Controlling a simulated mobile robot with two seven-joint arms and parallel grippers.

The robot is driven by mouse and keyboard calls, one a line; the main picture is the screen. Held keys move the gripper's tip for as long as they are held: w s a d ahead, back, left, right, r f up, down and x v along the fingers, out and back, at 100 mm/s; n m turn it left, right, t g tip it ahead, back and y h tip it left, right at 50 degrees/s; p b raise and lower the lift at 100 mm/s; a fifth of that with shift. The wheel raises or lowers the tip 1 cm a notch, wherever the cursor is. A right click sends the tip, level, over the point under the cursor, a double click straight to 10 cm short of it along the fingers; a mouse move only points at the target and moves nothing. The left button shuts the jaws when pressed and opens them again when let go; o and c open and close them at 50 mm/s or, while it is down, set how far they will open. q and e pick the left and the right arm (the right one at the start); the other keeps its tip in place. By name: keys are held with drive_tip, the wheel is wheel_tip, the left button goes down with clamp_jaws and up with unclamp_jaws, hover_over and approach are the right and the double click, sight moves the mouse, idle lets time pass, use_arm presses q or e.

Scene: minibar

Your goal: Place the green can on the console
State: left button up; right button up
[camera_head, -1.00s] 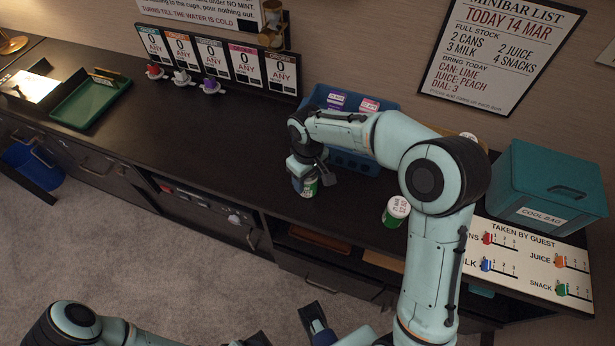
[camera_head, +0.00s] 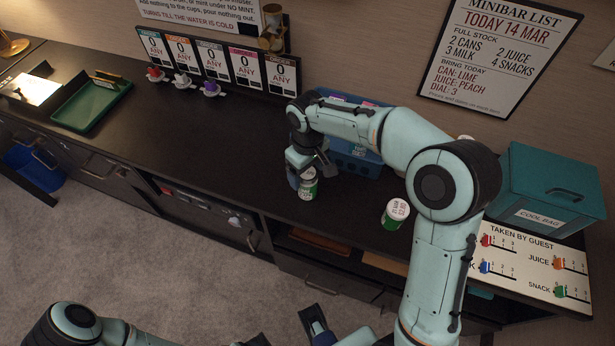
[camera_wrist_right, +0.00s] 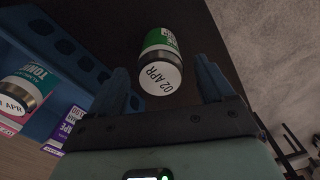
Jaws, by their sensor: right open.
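A green can (camera_head: 308,185) with a white lid stands on the dark console (camera_head: 215,135), in front of the blue crate. In the right wrist view the same can (camera_wrist_right: 160,47) shows a lid reading "02 APR". My right gripper (camera_head: 309,176) is open, its fingers on either side of the can, with gaps visible in the wrist view. A second green can (camera_head: 396,213) with a price on its lid stands on the console to the right. Part of my left gripper (camera_head: 318,325) shows at the bottom edge; its jaw state is unclear.
The blue crate (camera_head: 352,160) holds other items, including a tonic can (camera_wrist_right: 28,92) and boxes. A teal cool bag (camera_head: 548,190) and the taken-by-guest board (camera_head: 525,262) are at the right. A green tray (camera_head: 92,103) is far left. The console's left middle is clear.

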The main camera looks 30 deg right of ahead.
wheel_tip(320, 180, up, 8)
drive_tip(key=shift+f+p, duration=0.2)
drive_tip(key=shift+p, duration=0.35)
